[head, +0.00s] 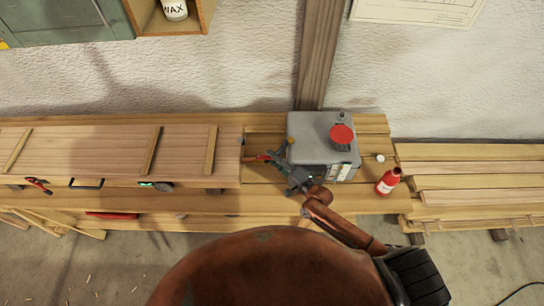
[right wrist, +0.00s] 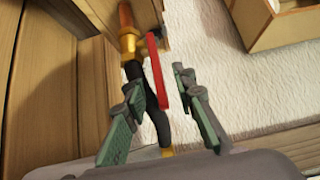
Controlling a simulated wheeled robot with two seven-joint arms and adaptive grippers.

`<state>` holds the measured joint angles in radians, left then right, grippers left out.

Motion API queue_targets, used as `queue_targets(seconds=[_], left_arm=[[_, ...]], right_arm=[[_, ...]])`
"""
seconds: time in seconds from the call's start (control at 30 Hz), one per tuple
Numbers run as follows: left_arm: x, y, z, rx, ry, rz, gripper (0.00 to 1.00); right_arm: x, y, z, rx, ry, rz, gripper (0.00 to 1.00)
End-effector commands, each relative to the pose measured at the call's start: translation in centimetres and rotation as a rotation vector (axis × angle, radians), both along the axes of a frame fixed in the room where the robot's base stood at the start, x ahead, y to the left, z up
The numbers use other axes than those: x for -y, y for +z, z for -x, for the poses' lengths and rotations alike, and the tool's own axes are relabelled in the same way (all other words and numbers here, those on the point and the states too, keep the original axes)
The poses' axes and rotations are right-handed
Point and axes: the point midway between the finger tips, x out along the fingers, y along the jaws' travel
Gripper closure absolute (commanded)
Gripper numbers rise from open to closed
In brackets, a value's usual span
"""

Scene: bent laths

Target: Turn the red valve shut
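The red valve (head: 262,157) has a flat lever handle at the left side of a grey metal box (head: 308,130). In the right wrist view the red handle (right wrist: 157,72) is long and narrow, beside a brass fitting (right wrist: 132,45) and a black hose (right wrist: 153,118). My right gripper (head: 279,163) is at the handle's right end in the head view. In the right wrist view its green-padded fingers (right wrist: 157,88) are apart, with the handle showing between them. I cannot tell whether either finger touches it. My left gripper is not in view.
A red bottle (head: 388,181) and a small white cap (head: 380,158) stand right of the box on the bench. A long wooden box (head: 90,145) with cross battens lies left. Boards (head: 470,182) are stacked at the right. A wall stands close behind.

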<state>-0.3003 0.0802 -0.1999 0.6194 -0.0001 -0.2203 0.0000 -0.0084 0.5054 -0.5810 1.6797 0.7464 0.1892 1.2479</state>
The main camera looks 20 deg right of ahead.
Motion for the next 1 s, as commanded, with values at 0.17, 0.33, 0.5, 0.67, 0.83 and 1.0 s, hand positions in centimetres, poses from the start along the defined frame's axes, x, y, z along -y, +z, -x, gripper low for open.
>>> queue_targets(seconds=[0.17,0.33,0.5,0.67,0.83,1.0], left_arm=[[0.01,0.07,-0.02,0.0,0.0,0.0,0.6],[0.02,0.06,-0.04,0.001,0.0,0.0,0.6],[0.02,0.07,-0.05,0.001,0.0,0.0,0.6],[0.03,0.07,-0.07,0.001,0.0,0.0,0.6],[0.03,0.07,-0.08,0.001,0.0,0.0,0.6],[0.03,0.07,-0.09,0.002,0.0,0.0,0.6]], right_arm=[[-0.22,-0.05,-0.39,0.0,0.0,0.001,0.75],[-0.21,-0.05,-0.36,0.0,0.0,0.001,0.76],[-0.2,-0.04,-0.36,0.0,0.0,0.001,0.88],[-0.19,-0.04,-0.35,0.0,0.0,0.001,0.99],[-0.19,-0.06,-0.34,0.0,0.0,0.001,1.0],[-0.18,-0.07,-0.34,0.0,0.0,0.001,1.0]])
